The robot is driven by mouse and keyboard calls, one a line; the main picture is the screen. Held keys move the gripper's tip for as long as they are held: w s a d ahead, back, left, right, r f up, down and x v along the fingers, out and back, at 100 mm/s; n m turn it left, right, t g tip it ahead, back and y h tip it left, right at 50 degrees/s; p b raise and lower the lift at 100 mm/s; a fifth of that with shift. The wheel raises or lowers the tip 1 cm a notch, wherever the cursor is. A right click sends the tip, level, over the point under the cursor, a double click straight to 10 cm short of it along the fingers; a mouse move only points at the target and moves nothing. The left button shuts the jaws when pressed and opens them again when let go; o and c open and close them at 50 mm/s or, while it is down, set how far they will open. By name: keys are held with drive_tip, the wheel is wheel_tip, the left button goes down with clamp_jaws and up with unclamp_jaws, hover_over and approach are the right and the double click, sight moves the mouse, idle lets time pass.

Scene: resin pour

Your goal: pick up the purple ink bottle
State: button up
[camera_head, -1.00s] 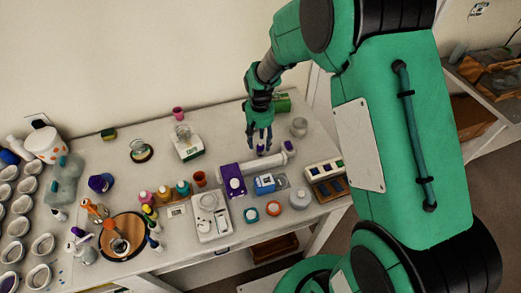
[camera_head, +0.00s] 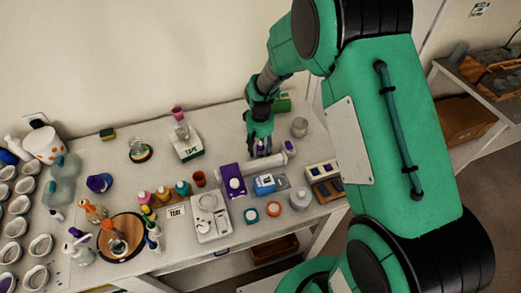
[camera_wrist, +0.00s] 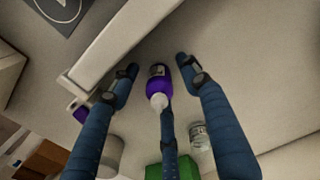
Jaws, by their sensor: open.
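The purple ink bottle (camera_wrist: 158,86) has a white cap and a label. It stands between the blue fingers of my gripper (camera_wrist: 158,68) in the wrist view. Two fingers flank it with gaps on both sides, and a third finger is on the cap side. I cannot tell whether that third finger touches it. In the head view my gripper (camera_head: 261,150) is low over the back right of the table, with its open fingers around the bottle and hiding most of it.
A long white bar (camera_head: 272,161) lies close beside the bottle. A white scale (camera_head: 208,218) and several small bottles are farther left. The table behind the gripper's left is fairly clear.

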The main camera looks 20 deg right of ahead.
drive_tip(key=c, duration=1.1)
drive_tip(key=shift+r, duration=0.1)
wheel_tip(320, 180, up, 10)
drive_tip(key=shift+f+p, duration=0.1)
drive_tip(key=shift+p, duration=0.75)
